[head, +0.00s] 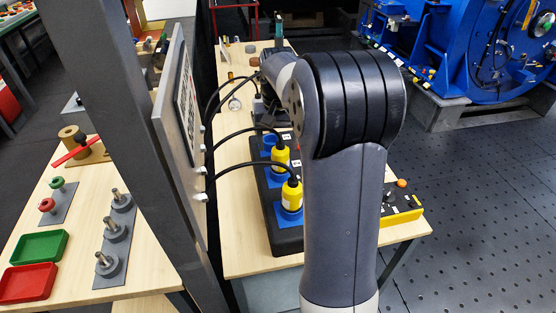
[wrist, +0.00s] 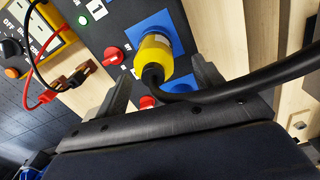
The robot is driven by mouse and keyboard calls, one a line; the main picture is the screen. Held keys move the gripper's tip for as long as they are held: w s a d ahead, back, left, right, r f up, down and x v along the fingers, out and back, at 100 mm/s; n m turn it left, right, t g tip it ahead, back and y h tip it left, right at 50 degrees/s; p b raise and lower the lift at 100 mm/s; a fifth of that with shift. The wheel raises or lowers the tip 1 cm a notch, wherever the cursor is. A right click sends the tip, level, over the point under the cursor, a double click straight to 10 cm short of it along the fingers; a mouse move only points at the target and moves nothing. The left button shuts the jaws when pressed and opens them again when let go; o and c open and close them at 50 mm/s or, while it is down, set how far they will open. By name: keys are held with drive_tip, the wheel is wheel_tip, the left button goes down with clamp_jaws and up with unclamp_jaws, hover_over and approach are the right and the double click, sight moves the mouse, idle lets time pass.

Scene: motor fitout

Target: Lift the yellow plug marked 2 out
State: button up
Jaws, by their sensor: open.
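In the wrist view a yellow plug (wrist: 153,54) with a black end and cable sits in a blue socket plate (wrist: 178,28). My gripper (wrist: 160,74) is open, with one dark finger on each side of the plug's cable end. I cannot tell whether either finger touches it. No number can be read on this plug. In the head view two yellow plugs, a nearer one (head: 291,194) and a farther one (head: 280,157), stand upright in the black socket panel (head: 290,240). My gripper's fingers cannot be made out there.
A thick black cable (wrist: 250,82) crosses the wrist view to the right. A red switch (wrist: 113,55) sits beside the plug, and red leads (wrist: 45,97) lie left. In the head view, cables run to an upright grey board (head: 178,120) at the left. A yellow box (head: 403,215) stands right.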

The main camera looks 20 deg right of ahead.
sight(280, 157)
drive_tip(key=f, duration=0.5)
drive_tip(key=shift+s+d+f+p, duration=0.2)
drive_tip(key=shift+s+f+p, duration=0.1)
drive_tip(key=shift+f+p, duration=0.05)
drive_tip(key=shift+c, duration=0.2)
drive_tip(key=c, duration=1)
wheel_tip(280, 157, up, 10)
drive_tip(key=shift+r, duration=0.1)
